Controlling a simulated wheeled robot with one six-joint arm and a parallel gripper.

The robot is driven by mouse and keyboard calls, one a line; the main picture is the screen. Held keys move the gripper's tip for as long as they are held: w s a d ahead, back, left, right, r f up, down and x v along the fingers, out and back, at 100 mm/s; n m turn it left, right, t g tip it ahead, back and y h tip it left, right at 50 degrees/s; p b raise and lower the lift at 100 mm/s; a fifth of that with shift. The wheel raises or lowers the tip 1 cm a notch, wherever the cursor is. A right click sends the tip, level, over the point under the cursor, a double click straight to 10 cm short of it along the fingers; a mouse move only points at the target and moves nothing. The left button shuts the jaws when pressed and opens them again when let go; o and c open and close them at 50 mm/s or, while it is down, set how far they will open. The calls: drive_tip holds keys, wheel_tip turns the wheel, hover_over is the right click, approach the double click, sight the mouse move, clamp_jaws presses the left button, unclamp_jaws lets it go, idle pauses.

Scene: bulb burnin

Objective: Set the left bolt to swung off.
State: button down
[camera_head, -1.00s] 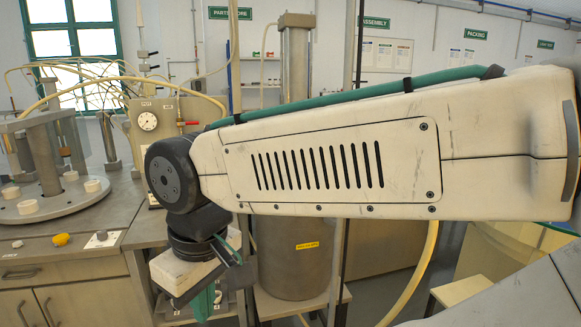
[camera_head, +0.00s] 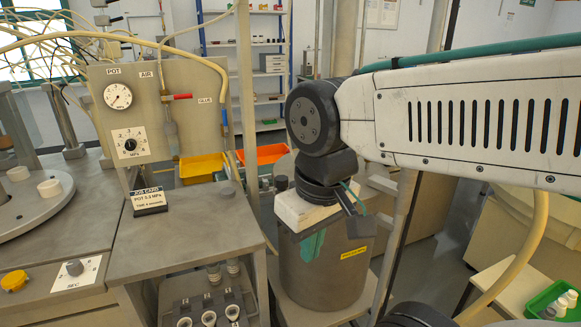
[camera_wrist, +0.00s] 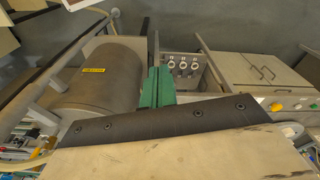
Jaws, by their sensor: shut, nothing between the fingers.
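A large grey cylindrical pot (camera_head: 325,283) with a yellow label stands in the middle of the head view. It also lies at the left of the wrist view (camera_wrist: 105,72). My gripper (camera_head: 313,246), with green fingers, hangs pointing down in front of the pot's upper side in the head view. The fingers (camera_wrist: 157,88) are together and empty in the wrist view. My wrist and arm hide much of the pot's top. Small dark knob-like parts (camera_head: 282,183) show beside the wrist; I cannot tell whether one is the left bolt.
A panel with a pressure gauge (camera_head: 118,95) and dial stands on the bench at left, with a job card (camera_head: 149,200) before it. A rack with several sockets (camera_head: 208,316) is below. A green tray (camera_head: 550,300) sits at lower right.

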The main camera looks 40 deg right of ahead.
drive_tip(key=w+d+r+m+h, duration=0.1)
drive_tip(key=w+d+m, duration=0.6)
drive_tip(key=w, duration=0.7)
drive_tip(key=w+d+r+m+h, duration=0.2)
drive_tip(key=w+d+m, duration=0.5)
drive_tip(key=w+d, duration=0.4)
drive_tip(key=w+r, duration=0.1)
drive_tip(key=w, duration=0.3)
drive_tip(key=shift+d+r+m+h, duration=0.3)
drive_tip(key=shift+r, duration=0.05)
drive_tip(key=shift+w, duration=0.1)
drive_tip(key=x, duration=1)
drive_tip(key=shift+s+a, duration=0.2)
drive_tip(key=shift+a, duration=0.35)
drive_tip(key=shift+s+a, duration=0.25)
drive_tip(key=shift+a, duration=0.35)
drive_tip(key=shift+s+a, duration=0.25)
drive_tip(key=shift+a, duration=0.5)
